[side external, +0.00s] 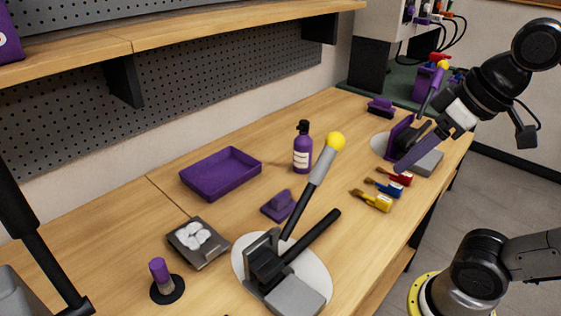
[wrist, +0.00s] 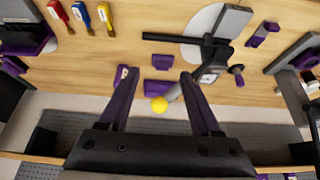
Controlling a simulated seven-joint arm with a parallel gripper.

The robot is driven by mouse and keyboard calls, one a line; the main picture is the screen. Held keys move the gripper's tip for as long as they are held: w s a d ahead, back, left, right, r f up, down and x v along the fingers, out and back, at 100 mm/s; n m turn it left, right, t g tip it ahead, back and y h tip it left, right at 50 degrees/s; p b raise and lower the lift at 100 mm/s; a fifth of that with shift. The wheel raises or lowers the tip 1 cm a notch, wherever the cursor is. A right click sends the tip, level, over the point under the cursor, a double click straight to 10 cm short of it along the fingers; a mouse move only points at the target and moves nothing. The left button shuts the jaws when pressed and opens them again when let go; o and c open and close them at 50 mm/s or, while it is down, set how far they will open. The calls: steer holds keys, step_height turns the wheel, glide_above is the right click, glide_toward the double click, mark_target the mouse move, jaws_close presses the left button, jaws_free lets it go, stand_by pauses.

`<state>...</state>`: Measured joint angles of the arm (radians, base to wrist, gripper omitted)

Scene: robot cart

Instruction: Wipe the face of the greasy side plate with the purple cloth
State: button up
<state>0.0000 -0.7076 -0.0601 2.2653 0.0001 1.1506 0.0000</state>
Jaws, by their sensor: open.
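A small purple piece with a raised ridge (side external: 278,205) lies mid-bench; it may be the folded cloth, but I cannot tell. It also shows in the wrist view (wrist: 162,62). A white round disc (side external: 313,256) lies under a clamp-like device with a yellow-knobbed lever. A second pale disc (side external: 379,145) lies under a similar device at the far right. I cannot tell which part is the greasy side plate, and no grease is clear. My gripper (wrist: 158,74) is open and empty, with purple fingers. In the side view it (side external: 400,168) hangs over the right end, partly overlapping that device.
A purple tray (side external: 208,187) and purple bottle (side external: 302,150) stand towards the back. A grey square holder (side external: 184,250) with white pieces and a purple cylinder (side external: 159,271) are at the left. Yellow (side external: 377,203), blue and red brushes lie near the front edge. The yellow-knobbed lever (side external: 322,165) stands tall.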

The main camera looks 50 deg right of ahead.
steer(key=w+r+m+g, duration=0.2)
steer(key=w+r+m, duration=0.45)
steer(key=w, duration=0.25)
steer(key=m+g, duration=0.4)
steer(key=m, duration=0.8)
glide_above(281, 193)
step_height(281, 193, down, 3)
steer(key=shift+n, duration=0.25)
step_height(281, 193, down, 28)
steer(key=shift+r, duration=0.15)
jaws_close()
steer(key=shift+c, duration=1.9)
jaws_free()
